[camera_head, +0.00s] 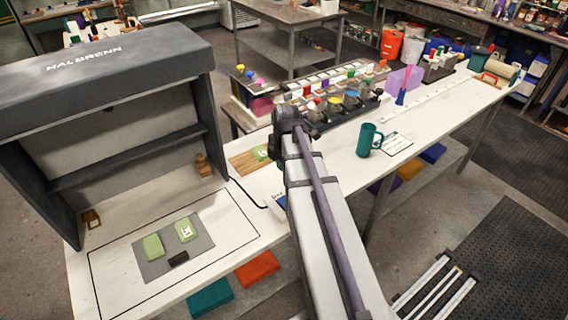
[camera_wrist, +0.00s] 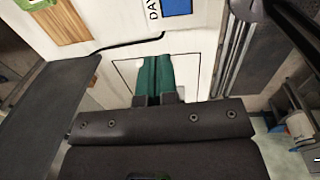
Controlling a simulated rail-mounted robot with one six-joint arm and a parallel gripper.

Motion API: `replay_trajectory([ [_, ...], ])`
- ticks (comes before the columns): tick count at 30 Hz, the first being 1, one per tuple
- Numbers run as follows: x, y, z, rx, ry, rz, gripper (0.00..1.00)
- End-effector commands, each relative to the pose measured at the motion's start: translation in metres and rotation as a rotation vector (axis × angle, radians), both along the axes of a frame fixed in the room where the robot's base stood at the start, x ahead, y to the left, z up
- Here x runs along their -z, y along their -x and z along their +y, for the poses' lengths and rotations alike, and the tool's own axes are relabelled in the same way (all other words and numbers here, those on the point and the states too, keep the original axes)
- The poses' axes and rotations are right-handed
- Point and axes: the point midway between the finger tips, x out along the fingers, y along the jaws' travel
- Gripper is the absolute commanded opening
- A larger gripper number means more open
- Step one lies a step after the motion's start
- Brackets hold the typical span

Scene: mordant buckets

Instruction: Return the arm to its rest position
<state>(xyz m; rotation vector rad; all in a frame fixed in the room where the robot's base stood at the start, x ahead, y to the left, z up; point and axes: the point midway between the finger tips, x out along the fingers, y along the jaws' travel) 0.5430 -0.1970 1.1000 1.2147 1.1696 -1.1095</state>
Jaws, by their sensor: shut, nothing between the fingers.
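My arm (camera_head: 325,225) reaches from the bottom of the head view up over the white bench, with its dark joint (camera_head: 290,125) at the far end. My gripper is not clearly visible in the head view. In the wrist view my gripper (camera_wrist: 155,62) shows two teal fingers side by side on dark mounts. The fingers are shut and hold nothing. They appear above a white surface with a thin dark outline; the height of the gap is hard to tell.
A teal mug (camera_head: 368,140) stands right of my arm. Jars (camera_head: 335,103) crowd the bench behind. A wooden board (camera_wrist: 60,24) shows in the wrist view.

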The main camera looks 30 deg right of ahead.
Motion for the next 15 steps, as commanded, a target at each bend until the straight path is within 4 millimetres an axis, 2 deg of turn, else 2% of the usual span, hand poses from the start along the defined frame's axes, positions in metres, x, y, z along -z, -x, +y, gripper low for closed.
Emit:
replay_trajectory([
  [11, 0.0017, 0.0001, 0.0, 0.02, -0.002, 0.0, 0.0],
  [14, 0.0018, 0.0007, 0.0002, 0.172, -0.016, 0.004, 0.0],
  [15, 0.0018, 0.002, 0.0005, 0.285, -0.025, 0.008, 0.0],
])
